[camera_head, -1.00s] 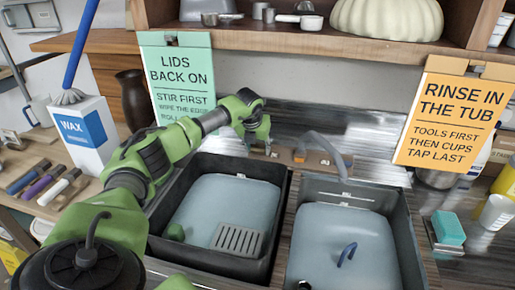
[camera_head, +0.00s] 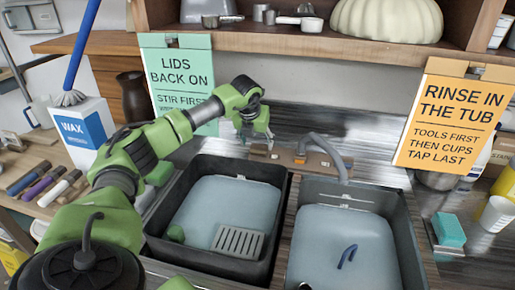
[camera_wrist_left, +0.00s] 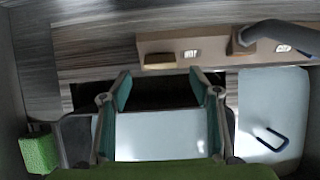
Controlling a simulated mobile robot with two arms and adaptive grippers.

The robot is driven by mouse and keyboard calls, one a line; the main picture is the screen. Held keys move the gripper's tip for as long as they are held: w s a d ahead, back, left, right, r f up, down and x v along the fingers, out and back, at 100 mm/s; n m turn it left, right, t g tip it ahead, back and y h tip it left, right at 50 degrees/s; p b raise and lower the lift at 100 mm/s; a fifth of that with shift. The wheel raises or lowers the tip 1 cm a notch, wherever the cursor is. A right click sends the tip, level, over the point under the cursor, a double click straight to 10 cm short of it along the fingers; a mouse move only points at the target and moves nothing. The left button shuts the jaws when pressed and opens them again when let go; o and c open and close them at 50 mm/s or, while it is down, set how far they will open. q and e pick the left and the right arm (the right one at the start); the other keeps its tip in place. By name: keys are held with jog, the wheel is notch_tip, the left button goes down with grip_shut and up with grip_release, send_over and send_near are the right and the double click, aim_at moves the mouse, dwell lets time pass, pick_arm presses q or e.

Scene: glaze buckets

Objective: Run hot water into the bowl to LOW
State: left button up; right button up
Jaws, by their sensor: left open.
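My left gripper (camera_head: 257,136) is open and empty behind the left basin, just left of the tap. In the left wrist view its two fingers (camera_wrist_left: 160,112) are apart, with nothing between them. The tap's wooden base (camera_head: 318,160) stands at the back; its grey spout (camera_head: 325,150) curves toward the right basin (camera_head: 399,235). A yellowish piece (camera_wrist_left: 160,61) on the base lies beyond the fingertips, apart from them. Both basins hold pale bluish liquid; small marks inside are unreadable. No separate bowl is clear. My right gripper is not seen.
The left basin (camera_head: 282,213) holds a grey slotted plate (camera_head: 238,241). A blue hook (camera_head: 347,254) shows in the right basin. A teal sponge (camera_head: 448,229) lies at right. Hanging signs (camera_head: 455,122) and a shelf (camera_head: 300,40) bound the back.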

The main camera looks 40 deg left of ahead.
pick_arm(q)
jog(key=v, duration=0.6)
jog(key=shift+r, duration=0.3)
jog(key=shift+s+d, duration=0.1)
